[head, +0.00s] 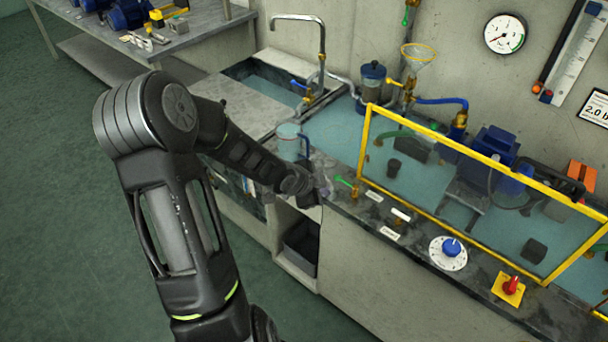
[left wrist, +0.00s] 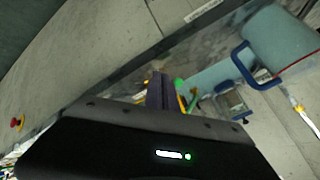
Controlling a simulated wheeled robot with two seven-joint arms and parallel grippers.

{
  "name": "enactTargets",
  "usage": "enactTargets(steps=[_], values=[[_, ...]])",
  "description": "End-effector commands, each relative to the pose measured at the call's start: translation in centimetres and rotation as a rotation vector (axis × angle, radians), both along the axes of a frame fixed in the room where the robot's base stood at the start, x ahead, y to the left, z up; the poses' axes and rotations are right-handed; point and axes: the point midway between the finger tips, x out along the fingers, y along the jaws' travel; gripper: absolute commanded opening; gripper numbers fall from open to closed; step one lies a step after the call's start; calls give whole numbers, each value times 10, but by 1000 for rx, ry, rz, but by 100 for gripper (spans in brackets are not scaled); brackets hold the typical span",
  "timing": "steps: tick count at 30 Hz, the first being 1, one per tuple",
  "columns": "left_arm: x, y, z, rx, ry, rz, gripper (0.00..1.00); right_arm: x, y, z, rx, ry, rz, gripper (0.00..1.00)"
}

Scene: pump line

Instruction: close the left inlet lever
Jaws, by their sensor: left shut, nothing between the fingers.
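A small green-handled lever (head: 345,182) on a brass fitting sits at the counter's front, by the left end of the yellow-framed screen. The labels near it are too small to read, so I cannot confirm that it is the left inlet lever. My left gripper (head: 325,188) is just left of this lever, low over the counter edge. Whether they touch is unclear. In the left wrist view the shut fingers (left wrist: 159,92) are beside the green handle (left wrist: 180,84), and the gripper body hides part of the fitting. My right gripper is not in view.
The yellow-framed clear screen (head: 440,146) stands right of the lever. A clear jug (head: 288,143) with a blue handle is behind my left forearm. A blue dial (head: 451,247) and a red switch (head: 511,285) are farther right along the front. A sink (head: 262,82) lies behind.

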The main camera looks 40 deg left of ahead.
Motion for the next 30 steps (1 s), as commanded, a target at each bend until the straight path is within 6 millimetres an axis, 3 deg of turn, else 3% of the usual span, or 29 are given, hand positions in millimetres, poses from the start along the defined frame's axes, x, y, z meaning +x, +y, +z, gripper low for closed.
enactTargets(steps=[1,8,15,30], values=[[-5,5,14,0,1,4,0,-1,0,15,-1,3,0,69],[-24,19,43,0,2,4,0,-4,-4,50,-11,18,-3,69],[-34,27,53,1,1,0,0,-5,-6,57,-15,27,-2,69],[-35,27,53,0,0,0,0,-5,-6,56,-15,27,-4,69]])
